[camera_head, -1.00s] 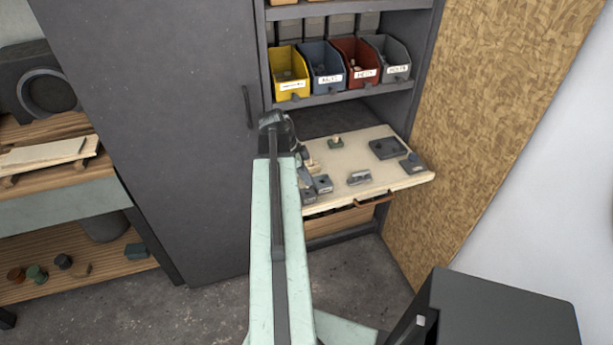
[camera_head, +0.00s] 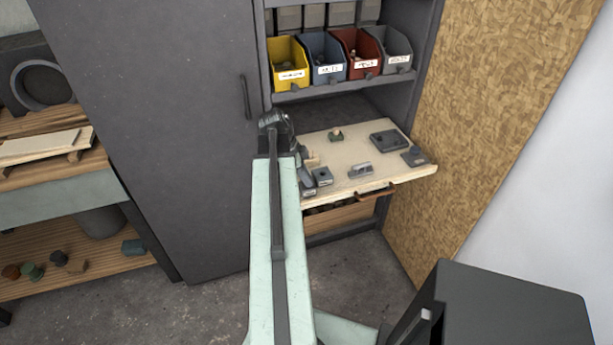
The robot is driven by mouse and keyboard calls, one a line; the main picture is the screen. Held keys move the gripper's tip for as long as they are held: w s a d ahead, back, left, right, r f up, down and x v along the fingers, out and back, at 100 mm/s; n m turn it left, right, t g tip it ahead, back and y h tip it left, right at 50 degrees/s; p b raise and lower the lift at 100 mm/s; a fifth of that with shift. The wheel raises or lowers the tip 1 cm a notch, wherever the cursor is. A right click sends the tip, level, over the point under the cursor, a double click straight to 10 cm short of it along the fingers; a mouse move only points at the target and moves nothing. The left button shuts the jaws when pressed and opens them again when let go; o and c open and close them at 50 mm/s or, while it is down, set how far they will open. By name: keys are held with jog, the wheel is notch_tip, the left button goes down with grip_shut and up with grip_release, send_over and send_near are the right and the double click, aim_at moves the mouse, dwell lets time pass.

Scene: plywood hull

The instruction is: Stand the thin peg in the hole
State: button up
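My gripper (camera_head: 299,156) is mostly hidden behind the end of my own arm, at the left edge of a pale pull-out board (camera_head: 384,177). I cannot see whether its fingers are open or shut, or whether they hold anything. Two small dark blocks with hole-like marks, one of them a square block (camera_head: 322,177), sit near the board's front left. A small greenish block with a light upright piece (camera_head: 336,135) stands at the back. No thin peg can be told apart for sure at this size.
A grey metal piece (camera_head: 360,170) lies mid-board. A dark tray (camera_head: 389,141) and a small dark block (camera_head: 416,157) sit at the right. Labelled bins, including a yellow bin (camera_head: 290,64), stand on the shelf above. A grey cabinet door (camera_head: 170,130) is left, a chipboard wall (camera_head: 490,110) right.

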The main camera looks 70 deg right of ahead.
jog(key=shift+o, duration=0.9)
jog(key=p+v, duration=0.7)
jog(key=v, duration=0.1)
jog(key=shift+f, duration=0.1)
